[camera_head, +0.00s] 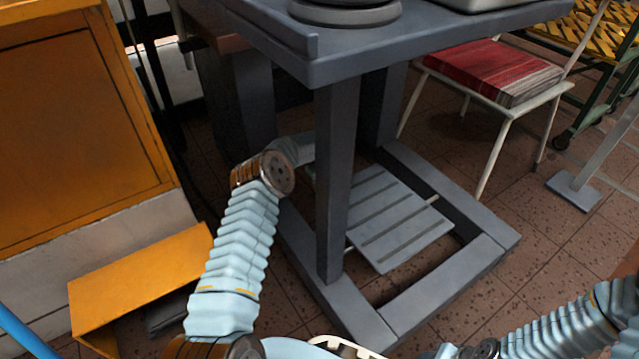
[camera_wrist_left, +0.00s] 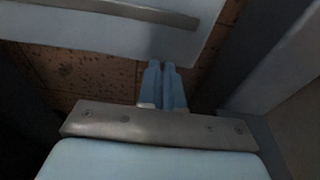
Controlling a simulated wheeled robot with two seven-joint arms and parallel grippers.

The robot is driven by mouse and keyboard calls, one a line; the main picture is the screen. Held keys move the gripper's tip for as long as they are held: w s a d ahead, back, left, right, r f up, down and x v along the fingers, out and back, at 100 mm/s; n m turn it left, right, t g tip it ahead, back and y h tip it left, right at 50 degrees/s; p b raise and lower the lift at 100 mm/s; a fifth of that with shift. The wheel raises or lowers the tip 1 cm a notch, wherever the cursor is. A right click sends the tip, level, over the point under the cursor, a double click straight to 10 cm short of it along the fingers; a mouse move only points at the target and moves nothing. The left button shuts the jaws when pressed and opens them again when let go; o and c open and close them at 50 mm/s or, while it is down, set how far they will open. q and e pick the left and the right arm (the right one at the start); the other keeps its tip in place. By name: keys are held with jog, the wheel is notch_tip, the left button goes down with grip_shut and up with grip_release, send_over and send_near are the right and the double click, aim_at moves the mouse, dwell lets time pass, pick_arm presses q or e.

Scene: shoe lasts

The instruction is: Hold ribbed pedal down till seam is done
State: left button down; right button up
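The ribbed pedal (camera_head: 398,220) is a grey slatted plate low inside the grey floor frame of the stand, in the head view. Its near part, with one raised rib, fills the top of the left wrist view (camera_wrist_left: 90,48). My left arm reaches behind the stand's front leg, so my left gripper is hidden in the head view. In the left wrist view my left gripper (camera_wrist_left: 162,66) has its two pale blue fingers together, empty, with the tips at the pedal's edge. I cannot tell whether they touch it. My right gripper is not in view. No seam is visible.
The stand's front leg (camera_head: 335,180) and floor frame (camera_head: 445,287) surround the pedal. A white-framed chair (camera_head: 497,112) with a red seat stands at right.

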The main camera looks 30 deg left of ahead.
pick_arm(q)
jog(key=shift+s+a+f, duration=0.25)
jog(key=shift+s+f, duration=0.15)
jog(key=shift+f, duration=0.3)
notch_tip(320, 180, up, 15)
jog(key=d+p, duration=0.2)
jog(key=p, duration=0.1)
jog(key=shift+s+d, duration=0.2)
jog(key=shift+s, duration=0.1)
dwell(1.1)
dwell(0.4)
jog(key=r+m+h, duration=0.1)
jog(key=r+m, duration=0.1)
jog(key=m, duration=0.4)
jog(key=s+r+m+t+p, duration=0.1)
jog(key=m, duration=0.5)
jog(key=r+m+t+h+p, duration=0.1)
jog(key=r+m, duration=0.1)
jog(key=m, duration=0.3)
jog(key=shift+s+a+r+m+h, duration=0.15)
jog(key=shift+a+r+m+h, duration=0.15)
jog(key=shift+a+m, duration=0.1)
